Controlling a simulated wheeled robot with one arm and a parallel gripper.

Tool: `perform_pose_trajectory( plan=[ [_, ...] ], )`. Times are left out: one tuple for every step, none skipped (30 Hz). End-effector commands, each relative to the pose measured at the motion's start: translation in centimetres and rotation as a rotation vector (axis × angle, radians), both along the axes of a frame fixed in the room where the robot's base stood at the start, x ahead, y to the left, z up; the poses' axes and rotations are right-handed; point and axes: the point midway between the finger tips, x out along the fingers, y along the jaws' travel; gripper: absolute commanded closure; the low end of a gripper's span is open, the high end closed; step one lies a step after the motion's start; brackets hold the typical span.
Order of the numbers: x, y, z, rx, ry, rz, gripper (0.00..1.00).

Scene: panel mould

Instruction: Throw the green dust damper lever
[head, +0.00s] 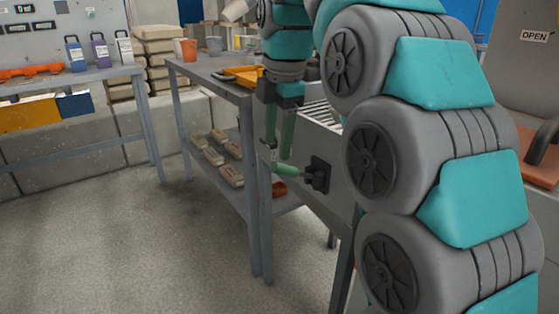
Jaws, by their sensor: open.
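The green dust damper lever (287,170) is a short green grip. It sticks out to the left, nearly level, from a black mount (318,174) on the grey side panel of a metal stand. My gripper (278,154) points down just above the lever. Its two fingers are apart and hold nothing. The fingertips are close over the outer end of the grip; I cannot tell whether they touch it.
A grey workbench (215,82) with cups and a yellow tray (243,75) stands behind. Several pale blocks lie on its lower shelf. A brown-red object (279,188) sits below the lever. My arm covers the right middle. The floor (130,240) at left is clear.

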Motion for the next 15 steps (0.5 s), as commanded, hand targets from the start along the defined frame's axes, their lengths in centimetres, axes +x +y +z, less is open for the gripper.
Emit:
perform_pose_trajectory(
  plan=[
    [0.0,0.0,-0.7,0.0,0.001,-0.001,0.41],
    [0.1,0.0,-1.0,0.0,0.001,-0.001,0.41],
    [0.1,0.1,-1.5,-0.001,0.002,-0.002,0.41],
    [0.2,0.1,-1.9,-0.001,0.002,-0.002,0.41],
    [0.2,0.1,-2.3,-0.001,0.002,-0.002,0.41],
    [0.3,0.1,-2.9,-0.001,0.002,-0.002,0.41],
    [0.3,0.1,-2.7,-0.001,0.004,-0.003,0.41],
    [0.3,0.1,-2.8,-0.001,0.004,-0.003,0.41],
    [0.4,0.2,-3.3,-0.001,0.005,-0.003,0.41],
    [0.5,0.2,-3.6,-0.001,0.005,-0.004,0.41],
    [0.5,0.2,-4.0,-0.001,0.006,-0.004,0.41],
    [0.6,0.3,-4.4,-0.001,0.006,-0.004,0.41],
    [0.6,0.3,-4.7,-0.001,0.006,-0.004,0.41],
    [0.6,0.3,-5.0,-0.001,0.006,-0.004,0.41],
    [0.7,0.3,-5.5,-0.001,0.006,-0.004,0.41]
  ],
)
